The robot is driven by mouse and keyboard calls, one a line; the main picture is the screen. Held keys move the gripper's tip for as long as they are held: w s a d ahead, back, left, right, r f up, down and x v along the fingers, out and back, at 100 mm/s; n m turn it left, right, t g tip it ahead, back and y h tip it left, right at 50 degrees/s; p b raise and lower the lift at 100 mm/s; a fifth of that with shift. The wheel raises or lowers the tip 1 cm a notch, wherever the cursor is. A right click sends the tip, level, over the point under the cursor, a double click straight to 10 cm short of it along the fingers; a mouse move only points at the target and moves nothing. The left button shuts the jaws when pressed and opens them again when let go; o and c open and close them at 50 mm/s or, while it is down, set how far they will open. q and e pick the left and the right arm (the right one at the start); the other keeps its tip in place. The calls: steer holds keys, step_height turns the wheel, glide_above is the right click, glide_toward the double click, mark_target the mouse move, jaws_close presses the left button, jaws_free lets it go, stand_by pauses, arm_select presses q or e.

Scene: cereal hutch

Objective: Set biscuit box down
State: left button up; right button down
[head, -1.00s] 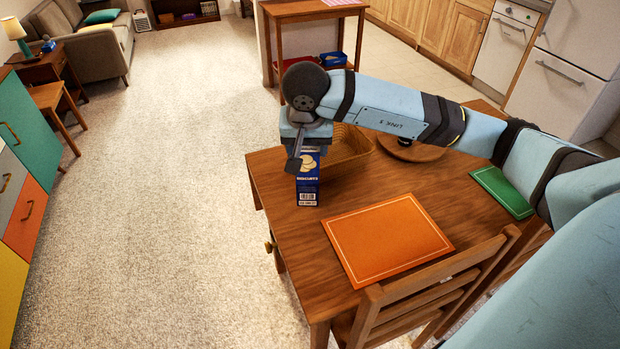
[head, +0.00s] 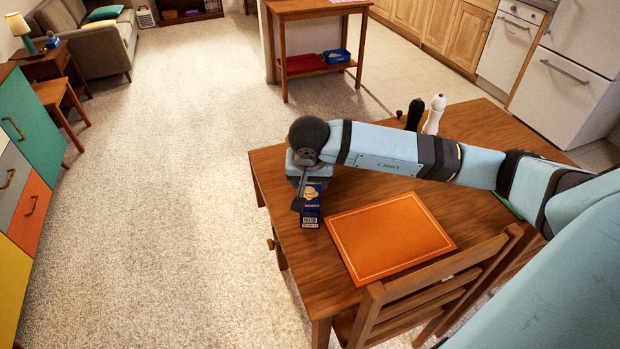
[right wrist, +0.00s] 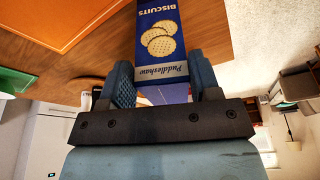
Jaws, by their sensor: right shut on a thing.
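The blue biscuit box (head: 312,208), with a picture of biscuits, is at the left part of the wooden table (head: 284,238), left of the orange placemat. My right gripper (head: 306,184) is over its top and shut on it. In the right wrist view the box (right wrist: 162,35) sits between the two fingers of the gripper (right wrist: 165,88), with its printed face showing. The box looks about upright and low over the tabletop. I cannot tell whether its base touches the table. My left gripper is not in view.
The orange placemat (head: 390,237) lies just right of the box. A chair (head: 430,295) stands at the near table edge. A dark mill (head: 415,114) and a white mill (head: 433,114) stand behind my right arm. The left table edge is close to the box.

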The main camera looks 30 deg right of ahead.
steer(key=shift+f, duration=0.15)
steer(key=shift+c, duration=1.6)
jaws_free()
steer(key=shift+r, duration=0.25)
steer(key=v, duration=1.2)
steer(key=shift+s+f, duration=0.1)
steer(key=shift+f, duration=0.05)
